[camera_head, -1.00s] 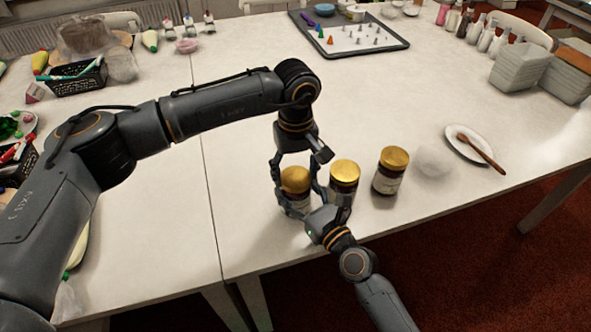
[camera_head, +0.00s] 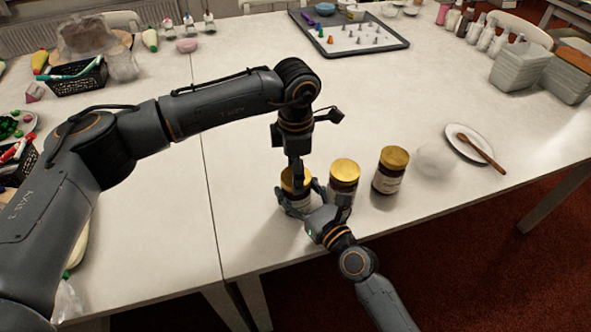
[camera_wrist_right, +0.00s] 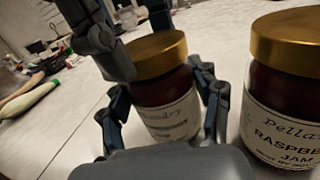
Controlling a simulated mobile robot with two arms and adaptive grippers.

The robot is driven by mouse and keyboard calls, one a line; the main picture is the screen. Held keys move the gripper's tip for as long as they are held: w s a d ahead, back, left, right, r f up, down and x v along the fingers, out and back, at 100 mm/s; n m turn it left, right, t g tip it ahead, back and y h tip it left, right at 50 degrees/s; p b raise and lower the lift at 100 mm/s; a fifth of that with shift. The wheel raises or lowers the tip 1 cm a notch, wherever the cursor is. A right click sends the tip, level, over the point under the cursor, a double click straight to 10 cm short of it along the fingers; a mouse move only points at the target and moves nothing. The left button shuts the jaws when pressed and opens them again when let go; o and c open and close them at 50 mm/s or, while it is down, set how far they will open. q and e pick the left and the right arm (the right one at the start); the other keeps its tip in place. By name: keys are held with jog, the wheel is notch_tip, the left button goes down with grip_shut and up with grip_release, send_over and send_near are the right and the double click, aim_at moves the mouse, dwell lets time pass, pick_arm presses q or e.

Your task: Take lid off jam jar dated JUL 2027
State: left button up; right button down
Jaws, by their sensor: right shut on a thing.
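Three dark jam jars with gold lids stand in a row near the table's front edge. My right gripper (camera_head: 300,205) is shut on the left jar (camera_wrist_right: 168,118), its fingers around the glass and label. The jar's gold lid (camera_wrist_right: 158,52) is on it. My left gripper (camera_head: 295,165) points down over that lid, its fingers beside it; whether they touch it is unclear. The middle jar (camera_head: 344,176) stands close to the right, lid on; its label reads raspberry jam. The right jar (camera_head: 390,172) also has its lid on. I cannot read any date.
A white round object (camera_head: 434,160) and a saucer (camera_head: 458,146) with a wooden spoon (camera_head: 481,152) lie right of the jars. A tray (camera_head: 400,46) with small cones stands farther back. The table between the tray and jars is clear.

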pick_arm(q)
jog(key=n, duration=0.8)
jog(key=shift+n, duration=0.3)
jog(key=n, duration=0.8)
jog(key=shift+r, duration=0.15)
jog(key=shift+r, duration=1)
